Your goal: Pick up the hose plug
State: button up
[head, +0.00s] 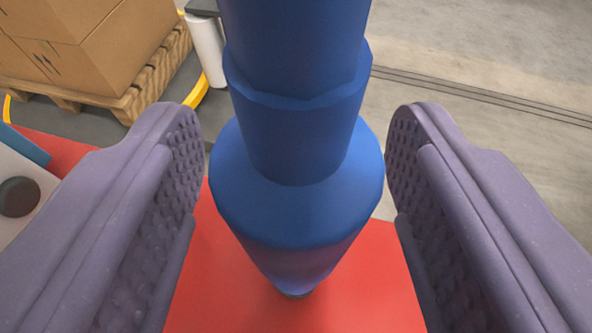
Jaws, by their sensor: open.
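The hose plug (300,200) is a large blue tapered piece in the middle of the head view. My gripper (295,175) is open, with one purple textured finger on each side of the plug. Gaps show between the plug and both fingers. Whether the tip touches the red surface cannot be told.
Cardboard boxes (90,45) sit on a wooden pallet (150,80) at the upper left. A white cylinder (207,48) and a yellow curved strip (193,97) are beside it. A white part with a dark round knob (18,197) is at the left edge. Grey floor (490,60) is clear at the upper right.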

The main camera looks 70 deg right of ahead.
jog(key=shift+c, duration=0.4)
grip_shut()
jog(key=shift+r, duration=0.1)
